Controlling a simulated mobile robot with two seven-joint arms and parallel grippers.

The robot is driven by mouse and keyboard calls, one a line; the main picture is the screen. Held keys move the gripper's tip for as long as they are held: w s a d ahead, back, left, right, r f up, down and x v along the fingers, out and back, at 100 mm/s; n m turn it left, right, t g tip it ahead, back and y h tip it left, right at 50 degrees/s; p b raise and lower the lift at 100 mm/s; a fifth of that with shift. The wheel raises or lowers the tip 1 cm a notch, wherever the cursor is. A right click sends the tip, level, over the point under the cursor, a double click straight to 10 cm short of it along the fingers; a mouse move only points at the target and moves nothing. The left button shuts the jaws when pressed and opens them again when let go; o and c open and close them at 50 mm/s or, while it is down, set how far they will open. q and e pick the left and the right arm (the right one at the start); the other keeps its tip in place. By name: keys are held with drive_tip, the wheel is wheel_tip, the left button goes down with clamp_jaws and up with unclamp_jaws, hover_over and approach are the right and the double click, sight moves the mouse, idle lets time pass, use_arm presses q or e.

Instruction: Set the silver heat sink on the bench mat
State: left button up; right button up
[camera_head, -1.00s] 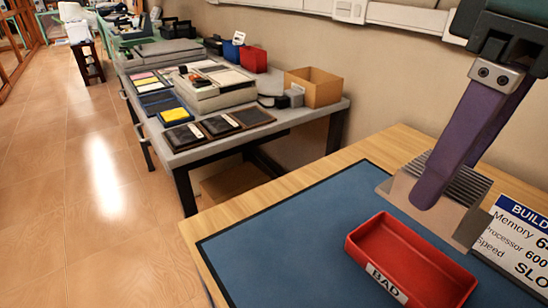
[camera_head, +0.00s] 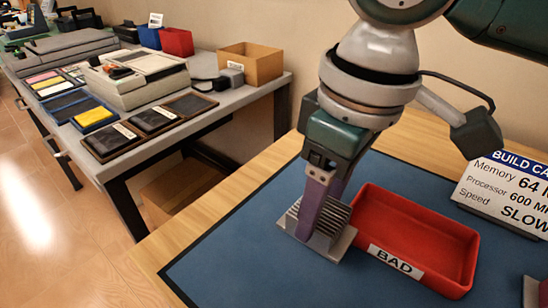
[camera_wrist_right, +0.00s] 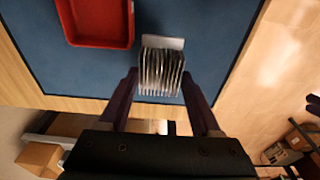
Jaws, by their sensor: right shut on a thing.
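The silver heat sink (camera_head: 328,246), a flat plate with upright fins, is between the purple fingers of my right gripper (camera_head: 313,220). The right gripper is shut on it and points down. The heat sink is over the blue bench mat (camera_head: 225,266), just left of the red bin labelled BAD (camera_head: 440,265). It is at or very near the mat; I cannot tell if it touches. In the right wrist view the heat sink (camera_wrist_right: 160,68) shows its fins between the two fingers, with the mat (camera_wrist_right: 185,20) behind. My left gripper is not in view.
A white sign (camera_head: 505,195) stands at the right behind the bin. A grey and maroon thing (camera_head: 534,292) is cut off at the lower right corner. The mat left of the heat sink is clear. A second table (camera_head: 150,140) with trays and a cardboard box (camera_head: 250,66) stands at the back left.

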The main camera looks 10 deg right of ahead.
sight(317, 232)
wheel_tip(317, 232, down, 5)
drive_tip(key=shift+f+b, duration=0.2)
drive_tip(key=shift+b, duration=0.45)
drive_tip(key=shift+w, duration=0.1)
drive_tip(key=o, duration=1)
drive_tip(key=shift+f, duration=0.1)
drive_tip(key=r+p, duration=0.1)
drive_tip(key=r, duration=0.2)
drive_tip(key=r+p, duration=0.1)
drive_tip(key=r, duration=0.3)
drive_tip(key=s+r+p, duration=0.1)
drive_tip(key=r, duration=0.3)
drive_tip(key=shift+d+r, duration=0.25)
drive_tip(key=shift+d, duration=0.1)
drive_tip(key=shift+s+r, duration=0.1)
drive_tip(key=shift+r, duration=0.3)
